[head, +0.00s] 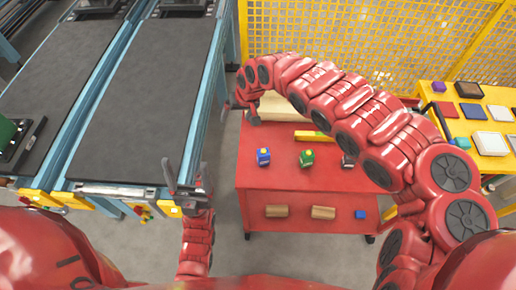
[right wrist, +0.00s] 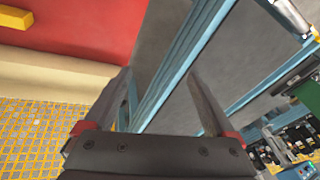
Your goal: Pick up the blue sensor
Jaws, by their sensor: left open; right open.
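The blue sensor (head: 263,156) stands on the red table (head: 285,185), at the left of a row of small parts. My right gripper (head: 252,112) is above the table's back left edge, behind the blue sensor in the head view and apart from it. In the right wrist view its jaws (right wrist: 160,78) are open with nothing between them, and the blue sensor is not seen there. My left gripper (head: 186,180) is open and empty, left of the table near the end of the conveyor.
A green part (head: 307,158) stands right of the blue sensor; a dark part (head: 347,161) is partly hidden by my right arm. A yellow bar (head: 312,136) lies behind them. A conveyor (head: 145,95) runs at left; a yellow table (head: 462,129) stands right.

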